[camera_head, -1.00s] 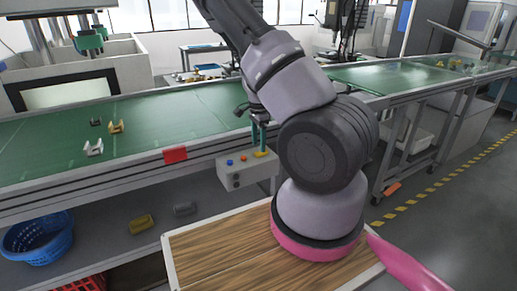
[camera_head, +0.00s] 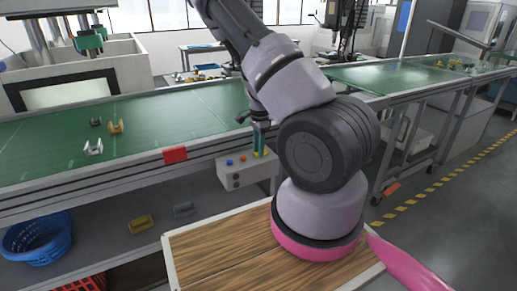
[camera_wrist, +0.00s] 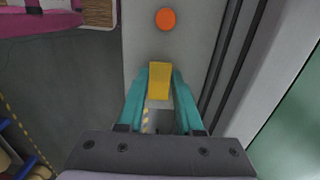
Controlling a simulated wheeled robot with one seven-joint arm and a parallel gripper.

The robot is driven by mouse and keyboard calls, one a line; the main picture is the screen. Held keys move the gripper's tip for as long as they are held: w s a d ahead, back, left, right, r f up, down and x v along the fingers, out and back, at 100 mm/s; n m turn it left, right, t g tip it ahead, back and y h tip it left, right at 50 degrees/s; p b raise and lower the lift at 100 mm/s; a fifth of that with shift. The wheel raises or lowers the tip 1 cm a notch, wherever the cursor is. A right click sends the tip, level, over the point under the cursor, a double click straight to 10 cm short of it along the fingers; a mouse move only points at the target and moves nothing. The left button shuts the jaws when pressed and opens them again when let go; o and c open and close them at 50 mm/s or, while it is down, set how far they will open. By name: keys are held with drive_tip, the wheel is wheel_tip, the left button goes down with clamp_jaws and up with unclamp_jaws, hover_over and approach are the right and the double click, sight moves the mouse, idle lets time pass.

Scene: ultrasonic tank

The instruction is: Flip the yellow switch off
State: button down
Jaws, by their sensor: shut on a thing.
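The yellow switch (camera_wrist: 159,80) sits on top of a light grey control box (camera_head: 234,176), in line with an orange button (camera_wrist: 166,19). In the wrist view my gripper (camera_wrist: 160,82) has its teal fingers around the yellow switch, one on each side, shut on it. In the head view my gripper (camera_head: 260,145) reaches down to the right end of the box, and the switch shows only as a small yellow patch between the fingers. Which way the switch is tipped cannot be told clearly.
A blue button (camera_head: 229,162) and an orange button (camera_head: 243,159) stand left of my gripper. The green conveyor (camera_head: 60,145) runs behind the box, with a red label (camera_head: 175,155) on its rail. A blue basket (camera_head: 38,238) is at lower left.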

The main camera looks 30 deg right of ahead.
drive_tip(key=shift+d+y, duration=0.2)
drive_tip(key=shift+y, duration=0.5)
drive_tip(key=shift+d+y, duration=0.2)
drive_tip(key=shift+y, duration=0.5)
drive_tip(key=c, duration=0.6)
unclamp_jaws()
drive_tip(key=shift+o, duration=0.2)
drive_tip(key=shift+r, duration=0.1)
drive_tip(key=v, duration=1)
drive_tip(key=shift+d+r, duration=0.15)
drive_tip(key=shift+r, duration=0.2)
drive_tip(key=shift+w, duration=0.1)
